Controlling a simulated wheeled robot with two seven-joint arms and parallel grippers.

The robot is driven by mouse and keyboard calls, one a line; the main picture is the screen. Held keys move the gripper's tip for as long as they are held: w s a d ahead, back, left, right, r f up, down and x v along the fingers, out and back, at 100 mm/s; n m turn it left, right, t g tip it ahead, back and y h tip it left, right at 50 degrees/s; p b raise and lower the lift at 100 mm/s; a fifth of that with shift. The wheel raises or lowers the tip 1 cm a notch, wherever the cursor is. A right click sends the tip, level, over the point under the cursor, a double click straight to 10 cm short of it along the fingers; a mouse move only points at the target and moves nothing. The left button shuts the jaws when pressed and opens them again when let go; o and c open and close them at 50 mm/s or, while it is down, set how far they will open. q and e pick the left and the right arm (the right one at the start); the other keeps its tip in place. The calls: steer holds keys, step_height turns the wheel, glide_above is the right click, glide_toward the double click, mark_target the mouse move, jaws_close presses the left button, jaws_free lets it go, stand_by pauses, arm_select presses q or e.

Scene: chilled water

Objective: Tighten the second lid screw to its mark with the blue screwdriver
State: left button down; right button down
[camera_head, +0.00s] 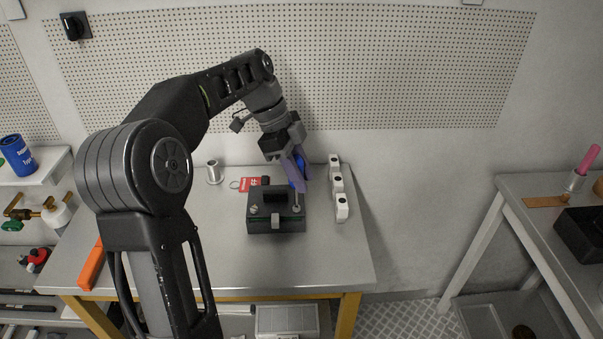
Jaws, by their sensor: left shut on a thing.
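A dark box (274,226) with a lid and a black handle on top stands on the metal table. One lid screw (254,209) shows as a light round head at the lid's left side. Another light round spot (296,208) is at the lid's right side, just below the screwdriver. My left gripper (298,178) is above the lid's right side, shut on the blue screwdriver (294,174), whose handle is partly hidden between the purplish fingers. The tip and any mark are too small to make out, so I cannot tell whether the tip sits in the screw. My right gripper is not in view.
Several white blocks (341,207) stand in a row right of the box. A red tag (250,184) and a metal cup (214,172) are behind it. An orange bar (91,266) lies at the table's left edge. The table's front right is clear.

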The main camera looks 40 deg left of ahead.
mark_target(300, 158)
arm_select(q)
steer(key=shift+r+p, duration=0.1)
steer(key=shift+p, duration=0.2)
steer(key=shift+b, duration=0.3)
stand_by(0.5)
steer(key=shift+w+r+p, duration=0.15)
steer(key=shift+r+p, duration=1)
steer(key=shift+r, duration=0.15)
steer(key=shift+d+r, duration=0.1)
steer(key=shift+r, duration=0.05)
